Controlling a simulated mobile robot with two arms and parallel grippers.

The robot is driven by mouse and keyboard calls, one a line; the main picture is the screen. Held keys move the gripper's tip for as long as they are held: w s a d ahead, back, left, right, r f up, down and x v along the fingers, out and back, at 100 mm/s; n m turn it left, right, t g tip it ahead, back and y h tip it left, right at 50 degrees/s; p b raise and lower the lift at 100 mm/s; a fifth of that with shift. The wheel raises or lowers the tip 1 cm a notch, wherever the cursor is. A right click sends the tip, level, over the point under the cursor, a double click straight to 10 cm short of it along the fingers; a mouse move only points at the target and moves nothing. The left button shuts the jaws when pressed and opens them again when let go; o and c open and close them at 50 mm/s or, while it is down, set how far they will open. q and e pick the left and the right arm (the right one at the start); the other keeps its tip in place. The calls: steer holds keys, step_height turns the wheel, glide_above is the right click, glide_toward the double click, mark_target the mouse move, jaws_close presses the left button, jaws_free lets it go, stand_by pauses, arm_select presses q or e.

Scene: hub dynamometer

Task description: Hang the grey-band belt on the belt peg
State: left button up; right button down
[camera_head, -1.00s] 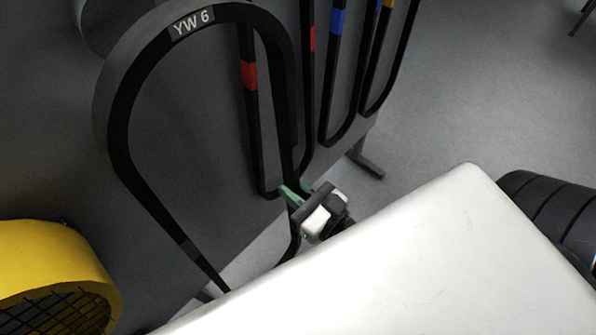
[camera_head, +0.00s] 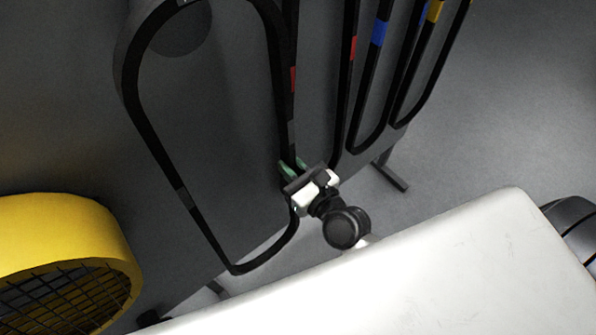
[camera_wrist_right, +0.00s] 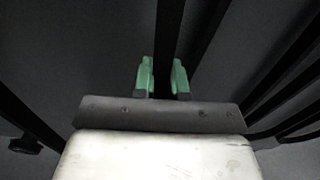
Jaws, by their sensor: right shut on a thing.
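The grey-band belt (camera_head: 155,140) is a long black loop in the head view with a small grey band on its left strand. Its bottom curve hangs free and its top is cut off by the upper edge. My right gripper (camera_head: 293,170) is shut on the belt's right strand, low on the loop. In the right wrist view the strand (camera_wrist_right: 168,50) stands between the green fingertips (camera_wrist_right: 162,76). A round dark grey disc (camera_head: 182,32) shows inside the loop near its top; I cannot tell whether it is the belt peg. My left gripper is not in view.
Belts with red (camera_head: 353,48), blue (camera_head: 379,33) and yellow (camera_head: 435,11) bands hang along the dark panel (camera_head: 225,110), right of the held belt. A yellow ring with a black mesh (camera_head: 60,230) is at lower left. Floor shows at right.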

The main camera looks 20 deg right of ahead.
mark_target(257, 137)
steer(key=shift+b+x, duration=0.75)
steer(key=shift+x, duration=4.05)
steer(key=shift+w+f, duration=0.2)
steer(key=shift+f, duration=0.05)
steer(key=shift+f+b, duration=0.4)
steer(key=shift+f, duration=0.15)
steer(key=shift+s, duration=0.1)
steer(key=shift+f, duration=0.35)
steer(key=c, duration=0.7)
jaws_free()
